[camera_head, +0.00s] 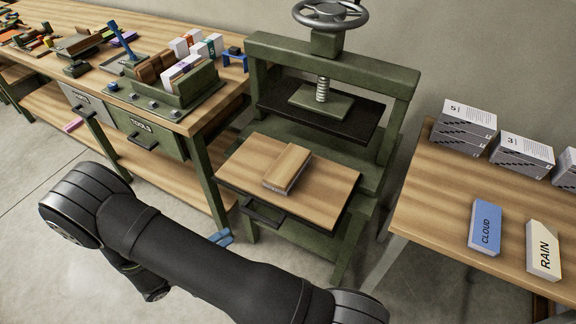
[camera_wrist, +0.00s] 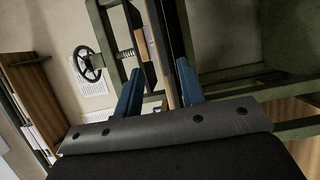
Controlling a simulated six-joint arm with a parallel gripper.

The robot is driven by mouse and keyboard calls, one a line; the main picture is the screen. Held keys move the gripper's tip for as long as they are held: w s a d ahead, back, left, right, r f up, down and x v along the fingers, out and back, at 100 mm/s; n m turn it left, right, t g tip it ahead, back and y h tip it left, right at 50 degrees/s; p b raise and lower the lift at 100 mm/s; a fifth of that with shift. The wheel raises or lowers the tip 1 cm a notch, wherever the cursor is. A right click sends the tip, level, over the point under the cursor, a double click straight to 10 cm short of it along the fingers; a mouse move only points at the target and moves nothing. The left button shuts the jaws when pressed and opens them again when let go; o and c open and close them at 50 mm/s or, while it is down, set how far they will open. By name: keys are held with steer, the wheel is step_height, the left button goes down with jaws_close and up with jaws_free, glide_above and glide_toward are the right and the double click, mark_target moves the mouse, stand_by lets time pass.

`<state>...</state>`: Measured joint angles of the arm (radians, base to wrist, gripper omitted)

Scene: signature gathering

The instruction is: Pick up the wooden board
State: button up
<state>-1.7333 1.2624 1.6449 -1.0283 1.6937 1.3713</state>
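A small light-brown wooden board (camera_head: 287,163) lies tilted in angle on the wide wooden bed (camera_head: 332,184) of a green press in the head view. It seems to rest on a thin stack whose edge shows below it. My gripper's blue fingers (camera_wrist: 157,74) are apart in the wrist view, with nothing held between them. The press shows turned on its side there, with wood seen edge-on beyond the fingers; I cannot tell which piece it is. In the head view, blue tips (camera_head: 220,238) show low at the left of the press, mostly hidden behind my arm.
The press's black plate (camera_head: 318,114) hangs above the bed, under a handwheel (camera_head: 331,13). A green drawer bench (camera_head: 158,137) with a tool rack stands left. At right, a wooden table (camera_head: 427,195) holds paper stacks (camera_head: 464,128), a blue CLOUD block (camera_head: 485,227) and a white RAIN block (camera_head: 543,250).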

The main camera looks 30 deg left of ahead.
stand_by(0.3)
steer(key=o, duration=1.4)
steer(key=shift+c, duration=0.2)
steer(key=w+r+m+g, duration=0.2)
steer(key=w+r+g, duration=0.1)
steer(key=w+g, duration=0.1)
steer(key=w+r+m+g+y, duration=0.1)
steer(key=w+r+m+g, duration=0.1)
steer(key=w+g, duration=0.3)
steer(key=w+a+r+m+g, duration=0.1)
steer(key=w+r+m+g, duration=0.2)
steer(key=w+r+g, duration=0.1)
steer(key=shift+w+g+y, duration=0.3)
steer(key=shift+g, duration=0.6)
steer(key=w+d+r+m+g+y, duration=0.2)
steer(key=w+r+m+y, duration=0.15)
steer(key=w+r, duration=0.5)
steer(key=m+y, duration=0.2)
steer(key=m, duration=0.1)
glide_toward(288, 163)
step_height(288, 163, down, 9)
steer(key=shift+s+r, duration=0.2)
